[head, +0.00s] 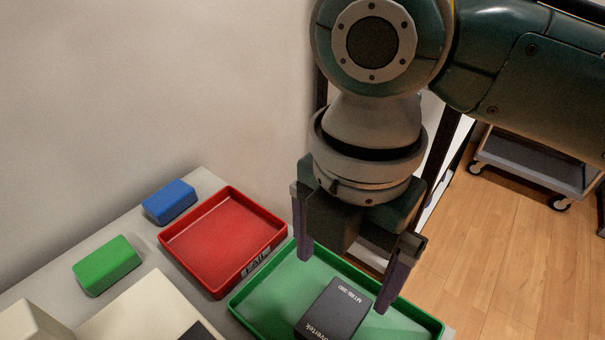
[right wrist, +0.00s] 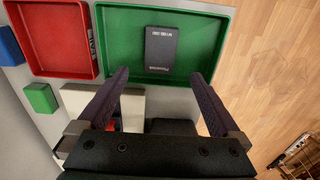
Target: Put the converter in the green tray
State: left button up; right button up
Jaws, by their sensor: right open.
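The converter, a dark box with white lettering (head: 334,310), lies in the green tray (head: 262,284). In the right wrist view the converter (right wrist: 161,50) rests on the tray floor, apart from the walls of the green tray (right wrist: 118,47). My right gripper (head: 345,283) is open and empty above the green tray, its fingers spread apart over the converter. In the right wrist view the fingertips of my right gripper (right wrist: 160,75) point toward the tray and nothing is between them. My left gripper is not in view.
A red tray (head: 212,282) labelled FAIL stands left of the green tray. A green block (head: 107,265) and a blue block (head: 169,202) lie left of it. A wall is behind the table. A grey cart (head: 530,165) stands on the wooden floor at right.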

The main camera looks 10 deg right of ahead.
jog(key=s+a+m+t+y, duration=0.1)
jog(key=s+a+m+y, duration=0.25)
jog(key=s+m, duration=0.4)
jog(key=s+d+m+t+h, duration=0.1)
jog(key=s+d+m, duration=0.1)
jog(key=d+m, duration=0.4)
jog(key=s+d+m+t+h, duration=0.1)
jog(key=s+d+m+h, duration=0.1)
jog(key=d+m, duration=0.5)
jog(key=m, duration=0.3)
jog(key=shift+s+r+t, duration=0.3)
jog(key=shift+s, duration=0.05)
jog(key=shift+a, duration=0.1)
